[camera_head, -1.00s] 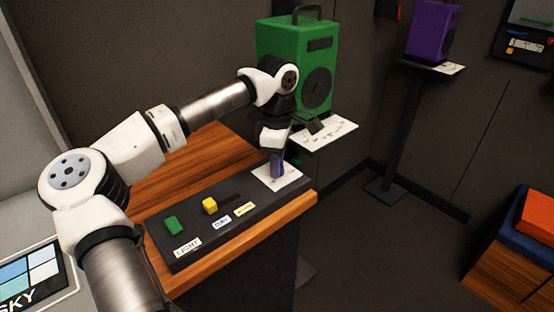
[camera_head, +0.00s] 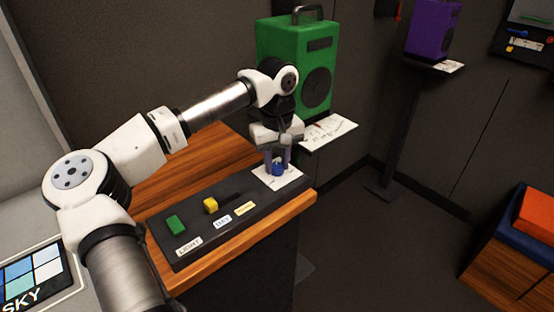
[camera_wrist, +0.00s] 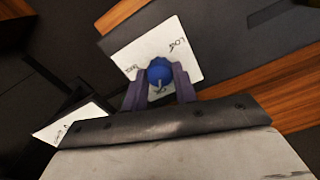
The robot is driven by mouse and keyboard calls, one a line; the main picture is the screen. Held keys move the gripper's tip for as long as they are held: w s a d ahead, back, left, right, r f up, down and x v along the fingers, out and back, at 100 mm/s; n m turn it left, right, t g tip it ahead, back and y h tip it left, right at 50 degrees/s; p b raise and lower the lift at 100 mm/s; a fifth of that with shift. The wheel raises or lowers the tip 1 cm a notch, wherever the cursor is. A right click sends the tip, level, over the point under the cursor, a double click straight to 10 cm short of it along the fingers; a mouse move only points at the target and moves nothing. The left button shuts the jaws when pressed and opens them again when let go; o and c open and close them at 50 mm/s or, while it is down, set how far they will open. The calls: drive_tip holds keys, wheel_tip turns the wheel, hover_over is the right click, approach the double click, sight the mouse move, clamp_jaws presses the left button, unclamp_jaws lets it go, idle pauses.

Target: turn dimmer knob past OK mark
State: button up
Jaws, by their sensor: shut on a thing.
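The dimmer knob (camera_head: 278,169) is small, round and blue. It stands on a white marked card (camera_head: 292,180) at the right end of the dark control panel (camera_head: 190,259). My gripper (camera_head: 276,165) points down over it, with a purple finger on each side. In the wrist view the knob (camera_wrist: 159,72) sits between the fingertips of my gripper (camera_wrist: 160,88), which is shut on it. A light pointer line shows on the knob. Handwriting shows on the card (camera_wrist: 185,66) around it, but I cannot read an OK mark.
A green slider (camera_head: 175,224) and a yellow slider knob (camera_head: 211,205) sit on the panel to the left, with small labels in front. A green speaker (camera_head: 290,55) stands behind my gripper.

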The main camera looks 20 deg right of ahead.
sight(277, 165)
drive_tip(key=m, duration=0.4)
drive_tip(key=shift+r+m, duration=0.1)
drive_tip(key=shift+m, duration=0.2)
drive_tip(key=shift+m+p, duration=0.35)
drive_tip(key=shift+m, duration=2.25)
drive_tip(key=o, duration=1)
wheel_tip(277, 165, up, 14)
drive_tip(key=shift+f+b, duration=0.15)
drive_tip(key=shift+b, duration=0.35)
